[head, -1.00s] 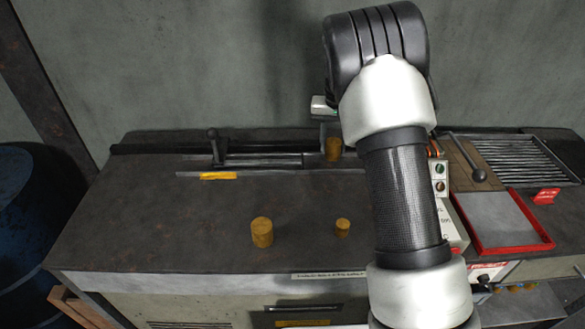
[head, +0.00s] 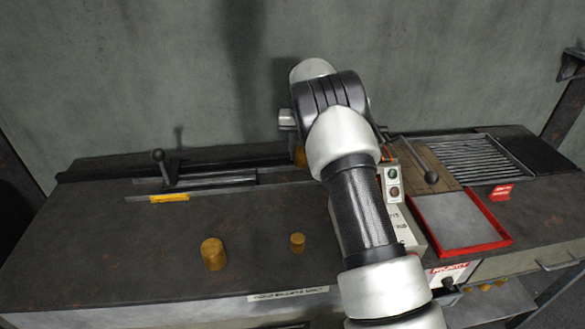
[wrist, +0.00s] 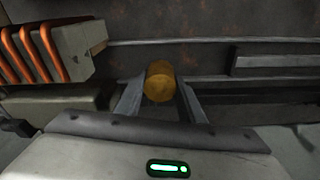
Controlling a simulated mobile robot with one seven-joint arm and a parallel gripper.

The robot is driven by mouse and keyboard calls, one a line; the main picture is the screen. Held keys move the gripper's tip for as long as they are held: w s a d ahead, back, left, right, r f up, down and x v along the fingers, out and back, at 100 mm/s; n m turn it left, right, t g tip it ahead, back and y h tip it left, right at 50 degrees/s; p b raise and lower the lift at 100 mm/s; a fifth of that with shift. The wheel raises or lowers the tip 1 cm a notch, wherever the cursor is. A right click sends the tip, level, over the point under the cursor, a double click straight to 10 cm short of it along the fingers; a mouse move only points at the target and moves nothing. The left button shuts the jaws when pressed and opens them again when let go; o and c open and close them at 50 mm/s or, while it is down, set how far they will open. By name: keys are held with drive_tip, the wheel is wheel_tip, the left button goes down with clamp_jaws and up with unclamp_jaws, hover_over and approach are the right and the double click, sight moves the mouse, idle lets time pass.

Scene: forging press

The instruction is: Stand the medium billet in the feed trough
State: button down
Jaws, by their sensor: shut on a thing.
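The medium billet (wrist: 160,82), a rust-orange cylinder, is between the two grey fingers of my gripper (wrist: 160,93) in the wrist view. My gripper is shut on it. In the head view only a sliver of this billet (head: 299,156) shows beside my arm, at the back of the bench. The feed trough (head: 215,181) looks to be the long narrow channel along the back of the bench, with a black lever (head: 158,160) at its left. My arm hides its right end. I cannot tell whether the billet touches anything below it.
A larger billet (head: 213,254) and a smaller billet (head: 297,242) stand on the open front of the bench. A control box (head: 393,186), a red-rimmed tray (head: 460,221) and a slatted rack (head: 468,160) are at right. Orange coils (wrist: 38,52) are close on the left in the wrist view.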

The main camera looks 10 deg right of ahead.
sight(301, 166)
drive_tip(key=shift+w+f, duration=0.1)
drive_tip(key=shift+f, duration=2.5)
drive_tip(key=shift+f, duration=0.2)
drive_tip(key=c, duration=1.2)
unclamp_jaws()
